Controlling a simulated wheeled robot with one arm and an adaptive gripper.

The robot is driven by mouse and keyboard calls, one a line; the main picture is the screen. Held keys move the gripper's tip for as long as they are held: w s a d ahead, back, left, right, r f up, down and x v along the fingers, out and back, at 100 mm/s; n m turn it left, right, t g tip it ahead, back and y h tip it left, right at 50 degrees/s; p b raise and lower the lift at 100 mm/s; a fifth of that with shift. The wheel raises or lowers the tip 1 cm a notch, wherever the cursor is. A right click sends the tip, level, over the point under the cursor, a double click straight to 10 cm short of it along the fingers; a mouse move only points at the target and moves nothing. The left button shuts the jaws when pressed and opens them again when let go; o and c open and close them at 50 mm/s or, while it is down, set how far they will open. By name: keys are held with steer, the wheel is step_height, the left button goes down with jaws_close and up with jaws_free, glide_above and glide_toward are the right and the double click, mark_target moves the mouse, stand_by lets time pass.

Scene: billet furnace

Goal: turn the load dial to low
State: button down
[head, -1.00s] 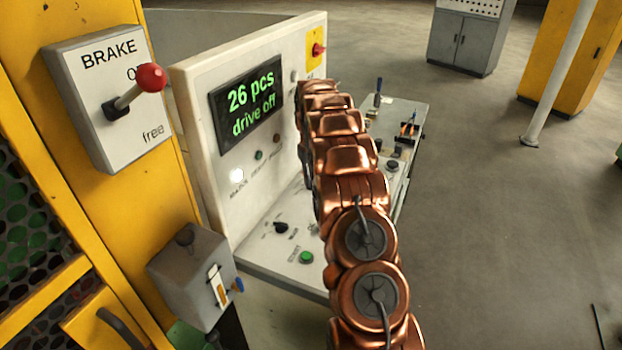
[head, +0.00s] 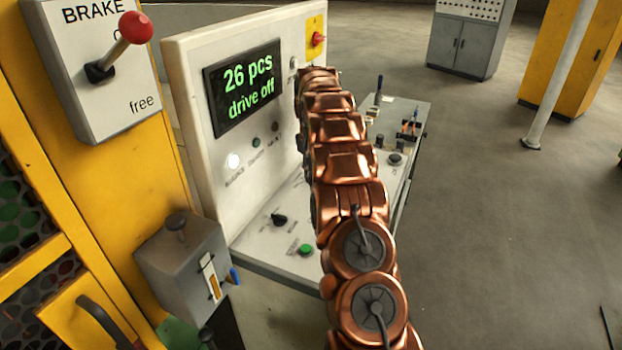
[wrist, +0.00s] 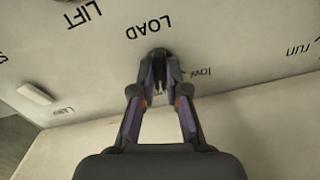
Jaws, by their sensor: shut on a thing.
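In the wrist view the load dial (wrist: 158,54) is a small dark knob on the pale panel, next to the upside-down word LOAD. The word "low" shows to the right of it. My gripper (wrist: 159,74) has its two fingers closed in on the dial and hides most of it, so which way its pointer faces cannot be told. In the head view my copper arm covers this part of the console (head: 180,110), and neither the dial nor my gripper shows.
A screen (head: 243,87) reads "26 pcs, drive off". A brake lever with a red knob (head: 136,27) stands at the left. A black selector (head: 279,219) and a green button (head: 305,249) sit on the desk beside my arm. Open floor lies at the right.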

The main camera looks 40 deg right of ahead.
steer(key=n+b, duration=0.3)
steer(key=n, duration=0.3)
steer(key=shift+d, duration=0.1)
steer(key=n+b, duration=0.1)
steer(key=n, duration=0.5)
steer(key=shift+r, duration=0.1)
stand_by(0.4)
steer(key=c, duration=1.2)
jaws_free()
